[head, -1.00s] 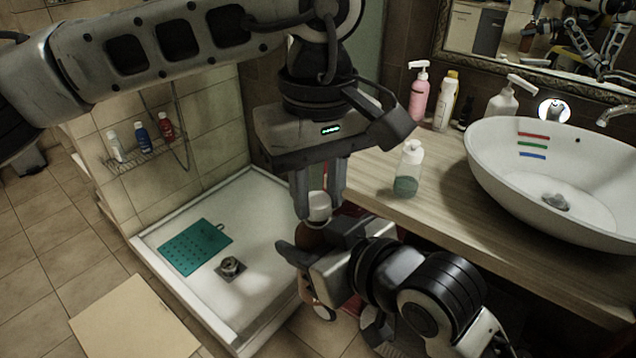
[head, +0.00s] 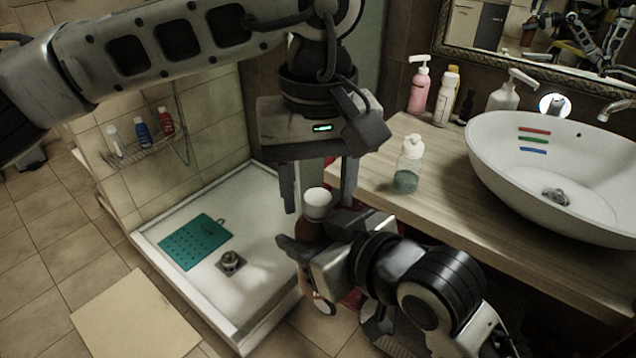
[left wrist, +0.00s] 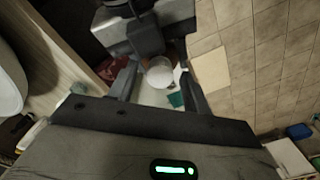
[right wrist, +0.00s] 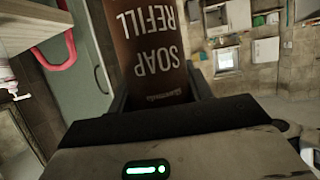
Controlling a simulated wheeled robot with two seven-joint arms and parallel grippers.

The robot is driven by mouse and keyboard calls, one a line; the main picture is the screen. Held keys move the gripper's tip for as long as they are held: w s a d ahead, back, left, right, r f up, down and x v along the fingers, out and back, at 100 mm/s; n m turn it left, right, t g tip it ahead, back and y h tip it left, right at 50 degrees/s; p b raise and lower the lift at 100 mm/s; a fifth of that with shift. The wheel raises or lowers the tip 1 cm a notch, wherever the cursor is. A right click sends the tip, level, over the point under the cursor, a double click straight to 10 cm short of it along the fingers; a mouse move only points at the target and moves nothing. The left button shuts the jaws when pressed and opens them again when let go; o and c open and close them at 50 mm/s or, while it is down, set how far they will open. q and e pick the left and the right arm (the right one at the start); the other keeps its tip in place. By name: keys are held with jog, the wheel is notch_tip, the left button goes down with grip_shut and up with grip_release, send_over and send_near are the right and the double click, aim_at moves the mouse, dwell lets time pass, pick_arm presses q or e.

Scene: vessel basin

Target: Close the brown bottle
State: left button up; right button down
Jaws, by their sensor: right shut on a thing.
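The brown bottle (head: 308,231) is held upright in front of the counter by my right gripper (head: 300,247), which is shut on its body. The bottle fills the top middle of the right wrist view (right wrist: 145,45), with "SOAP REFILL" lettering upside down. A white cap (head: 318,203) sits at the top of the bottle; I cannot tell whether it is screwed tight. My left gripper (head: 318,200) points down from above with its fingers spread on both sides of the cap, apart from it. In the left wrist view the cap (left wrist: 159,74) shows between the open fingers.
A wooden counter (head: 450,225) with a white basin (head: 500,160) stands at the right. A clear pump bottle (head: 408,165) is near its left edge. A shower tray (head: 260,200) with a teal mat (head: 195,243) lies behind at the left.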

pick_arm(q)
jog(key=shift+r, duration=2.3)
jog(key=shift+c, duration=0.3)
